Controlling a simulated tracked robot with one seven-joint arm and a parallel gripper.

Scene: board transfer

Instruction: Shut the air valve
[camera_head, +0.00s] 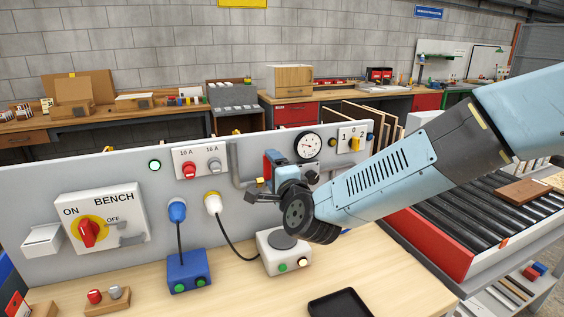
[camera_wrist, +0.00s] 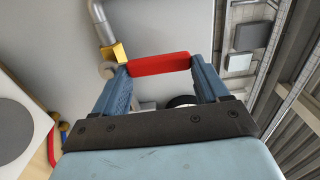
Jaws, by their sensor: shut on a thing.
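The air valve's red lever (camera_wrist: 158,64) lies between the two blue fingers of my gripper (camera_wrist: 160,74), which are shut on it in the wrist view. The lever appears to run across the line of the grey pipe (camera_wrist: 98,18). The brass valve part (camera_wrist: 113,52) sits at the lever's left end there. In the head view my gripper (camera_head: 275,170) is at the bench panel, and a bit of the red lever (camera_head: 267,166) shows beside a blue finger. The brass part (camera_head: 261,183) shows just below it. My gripper hides much of the valve in the head view.
A round gauge (camera_head: 308,145) is right of my gripper on the grey panel (camera_head: 120,180). A white box (camera_head: 272,262) with a grey disc stands below my wrist. A blue box (camera_head: 188,272) and a black tray (camera_head: 340,304) are on the bench. The roller conveyor (camera_head: 470,215) is at right.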

